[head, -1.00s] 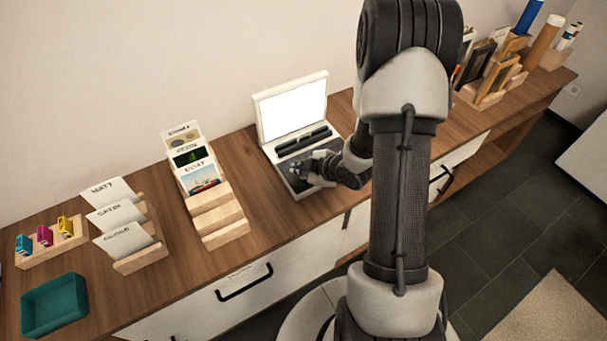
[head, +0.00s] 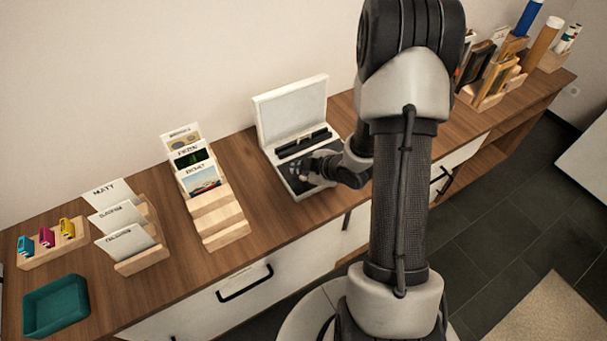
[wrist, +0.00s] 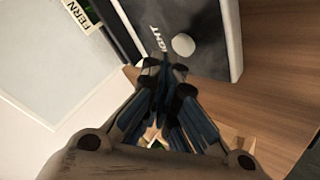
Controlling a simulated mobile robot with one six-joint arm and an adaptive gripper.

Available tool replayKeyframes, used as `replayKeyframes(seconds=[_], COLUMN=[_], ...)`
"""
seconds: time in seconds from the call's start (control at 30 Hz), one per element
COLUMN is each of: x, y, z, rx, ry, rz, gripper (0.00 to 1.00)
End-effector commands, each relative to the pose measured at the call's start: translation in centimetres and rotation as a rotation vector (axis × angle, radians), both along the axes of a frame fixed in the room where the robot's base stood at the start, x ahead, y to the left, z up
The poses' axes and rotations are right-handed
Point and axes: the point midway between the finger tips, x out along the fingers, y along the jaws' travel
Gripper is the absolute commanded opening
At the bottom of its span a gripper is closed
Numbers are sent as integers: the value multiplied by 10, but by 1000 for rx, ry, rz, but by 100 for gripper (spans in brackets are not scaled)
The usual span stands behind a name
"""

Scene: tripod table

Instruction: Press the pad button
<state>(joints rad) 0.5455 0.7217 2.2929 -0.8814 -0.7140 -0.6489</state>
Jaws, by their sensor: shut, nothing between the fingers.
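The pad (head: 289,106) is a white case with a raised panel, standing on the wooden counter. Its panel is now plain and unlit. In the wrist view its dark control face (wrist: 205,22) shows lettering ending in "IGHT" and a round, pale button (wrist: 183,45). My gripper (wrist: 166,68) is shut and empty, its fingertips just below the button in that picture. The button shows clear of the fingers; I cannot tell the height between them. In the head view my gripper (head: 308,172) is over the pad's base, and the button is hidden.
Left of the pad are a stepped wooden card rack (head: 218,218), name cards in a wooden holder (head: 142,262), small coloured items in a tray, and a teal tray (head: 54,304). Frames and tubes stand at the far right. A card labelled "FERN" (wrist: 78,17) shows in the wrist view.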

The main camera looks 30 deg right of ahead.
Motion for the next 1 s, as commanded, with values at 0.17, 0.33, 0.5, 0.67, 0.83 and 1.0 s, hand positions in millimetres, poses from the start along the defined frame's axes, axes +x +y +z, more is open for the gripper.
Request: replayKeyframes(seconds=[0.17, 0.33, 0.5, 0.67, 0.83, 1.0], x=[0, 0, 0, 0, 0, 0], y=[0, 0, 0, 0, 0, 0], z=[-1, 7, 26, 42, 58, 60], rx=[0, 0, -1, 0, 1, 0], ry=[0, 0, -2, -1, -1, 0], rz=[0, 0, 0, -1, 1, 0], gripper=[0, 0, 0, 0, 0, 0])
